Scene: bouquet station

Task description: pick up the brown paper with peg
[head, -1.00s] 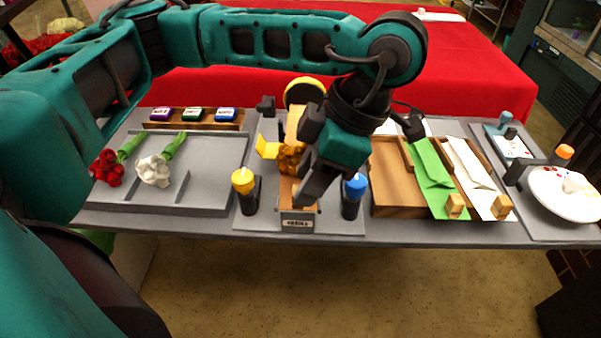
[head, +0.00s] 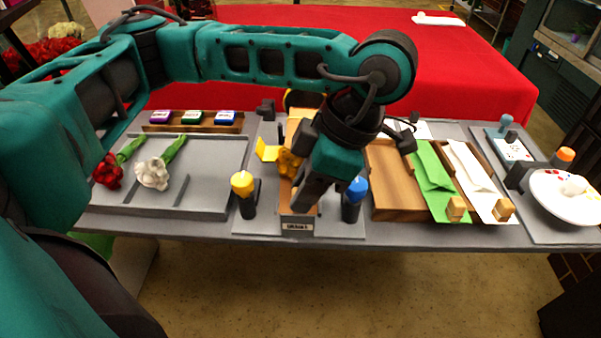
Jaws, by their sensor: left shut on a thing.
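My left gripper (head: 303,205) reaches down over the middle stand (head: 298,226), at its near end between the yellow-topped and blue-topped bottles. Its fingers look closed, with the gripped part hidden behind them. A brown strip (head: 298,130), seemingly the brown paper, runs along the stand under the gripper, and a little tan shows by the fingertips. The peg is not visible there. A golden-yellow flower-like thing (head: 288,162) sits on the strip, just left of my gripper. My right gripper is not in view.
The wooden rack (head: 396,192) on the right has a bare-looking left slot, then a green paper (head: 433,175) and a white paper (head: 472,165), each with a peg. A grey tray (head: 205,195) with red and white flowers is left. The yellow-topped bottle (head: 243,190) and blue-topped bottle (head: 353,198) stand close by.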

